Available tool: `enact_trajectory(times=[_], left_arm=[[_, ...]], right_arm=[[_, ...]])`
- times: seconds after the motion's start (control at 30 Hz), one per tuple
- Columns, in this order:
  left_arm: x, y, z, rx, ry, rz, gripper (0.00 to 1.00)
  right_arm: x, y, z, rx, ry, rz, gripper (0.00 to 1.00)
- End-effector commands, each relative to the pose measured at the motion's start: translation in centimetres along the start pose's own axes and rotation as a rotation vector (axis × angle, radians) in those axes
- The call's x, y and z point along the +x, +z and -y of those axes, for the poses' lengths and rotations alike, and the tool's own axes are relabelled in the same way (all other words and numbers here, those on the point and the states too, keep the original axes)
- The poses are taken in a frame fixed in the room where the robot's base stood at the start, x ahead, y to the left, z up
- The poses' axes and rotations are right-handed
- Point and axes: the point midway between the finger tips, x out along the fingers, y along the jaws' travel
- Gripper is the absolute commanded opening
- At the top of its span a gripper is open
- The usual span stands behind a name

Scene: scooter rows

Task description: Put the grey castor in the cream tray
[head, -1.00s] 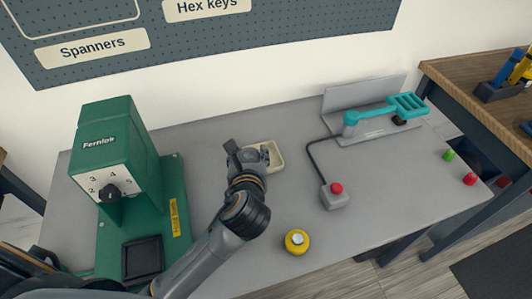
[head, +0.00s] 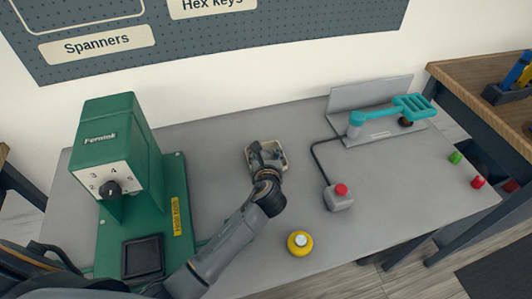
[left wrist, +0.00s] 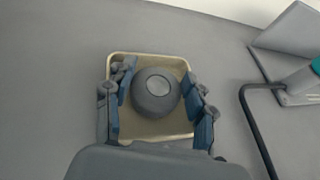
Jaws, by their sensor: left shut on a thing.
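The cream tray (head: 249,163) lies on the grey bench, mostly covered by my left gripper (head: 266,153) in the head view. In the left wrist view the tray (left wrist: 180,68) sits behind the grey castor (left wrist: 156,95), a dark round thing with a lighter disc on top. My left gripper (left wrist: 160,104) is shut on the castor, one blue-padded finger on each side. The castor appears over the tray's inside; whether it touches the tray floor I cannot tell. My right gripper is not in view.
A green Fernlok machine (head: 120,160) stands left. A teal-handled fixture (head: 390,115) stands at the back right.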

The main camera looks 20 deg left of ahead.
Motion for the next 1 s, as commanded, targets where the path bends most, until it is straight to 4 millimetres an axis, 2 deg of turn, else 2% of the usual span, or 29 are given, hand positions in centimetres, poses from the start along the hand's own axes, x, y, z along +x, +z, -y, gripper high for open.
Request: enact_trajectory(times=[0.27,0.3,0.33,0.7,0.87,1.0], left_arm=[[0.1,-0.2,0.0,0.002,0.0,0.001,0.19],[0.1,-0.2,0.0,0.002,0.0,0.0,0.61],[0.1,-0.2,0.0,0.002,0.0,0.0,0.64],[-0.1,0.1,0.0,-0.001,-0.001,0.001,0.64],[-2.3,0.0,0.0,0.001,-0.001,0.0,0.64],[-5.4,0.0,0.0,0.001,-0.002,0.0,0.64]], right_arm=[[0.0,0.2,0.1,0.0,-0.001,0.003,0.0],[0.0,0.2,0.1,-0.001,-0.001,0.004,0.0],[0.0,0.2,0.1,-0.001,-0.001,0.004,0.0],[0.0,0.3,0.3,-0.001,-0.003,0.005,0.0],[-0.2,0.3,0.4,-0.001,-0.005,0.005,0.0],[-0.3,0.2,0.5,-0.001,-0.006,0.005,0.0]])
